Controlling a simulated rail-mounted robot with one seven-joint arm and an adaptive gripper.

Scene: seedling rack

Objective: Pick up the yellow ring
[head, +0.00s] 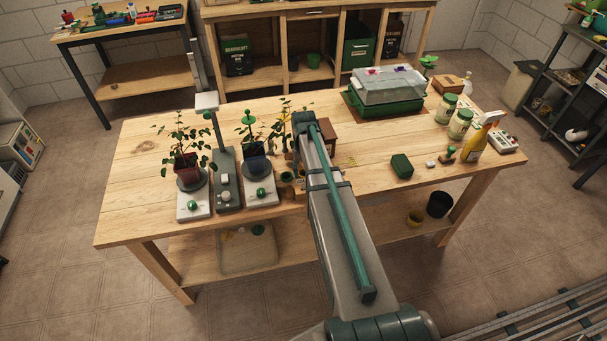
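I cannot make out a yellow ring for certain. My arm reaches from the bottom of the head view up over the middle of the wooden table (135,170). My gripper is hidden behind the end of the arm, so its fingers and anything in them do not show.
Potted plants (186,165) stand on scales left of my arm. A brown box (328,134) is close to its right. A clear-lidded green propagator (388,92) stands behind. A green block (402,166), jars (460,124) and a yellow spray bottle (476,143) are at right.

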